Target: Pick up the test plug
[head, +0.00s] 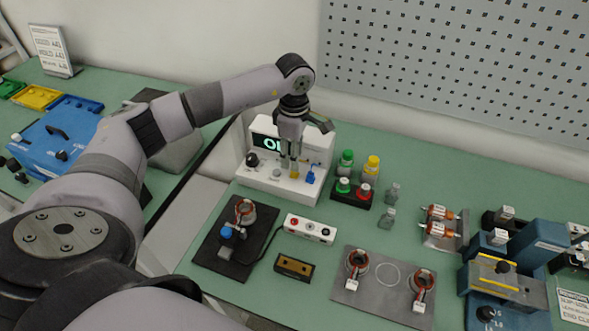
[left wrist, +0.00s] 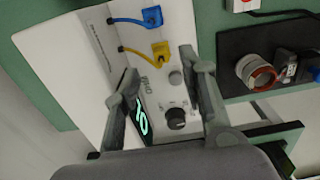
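Two small plugs show on the white tester (head: 262,180), which has a lit display. One is yellow (head: 295,174) and one is blue (head: 311,176); which is the test plug I cannot tell. In the left wrist view the yellow plug (left wrist: 160,49) and the blue plug (left wrist: 151,16) each have a cable of their own colour. My left gripper (head: 290,164) points down over the tester, with its fingers apart and nothing seen between them. In the left wrist view its fingertips (left wrist: 159,64) lie either side of the yellow plug's near end; contact is not visible. My right gripper is out of view.
A stator on a black fixture (head: 209,252) stands in front of the tester, beside a white button box (head: 309,229). Bottles with green and yellow caps (head: 372,165) stand close on the right. A grey plate (head: 388,302) carries two stators. Blue machinery (head: 540,243) is far right.

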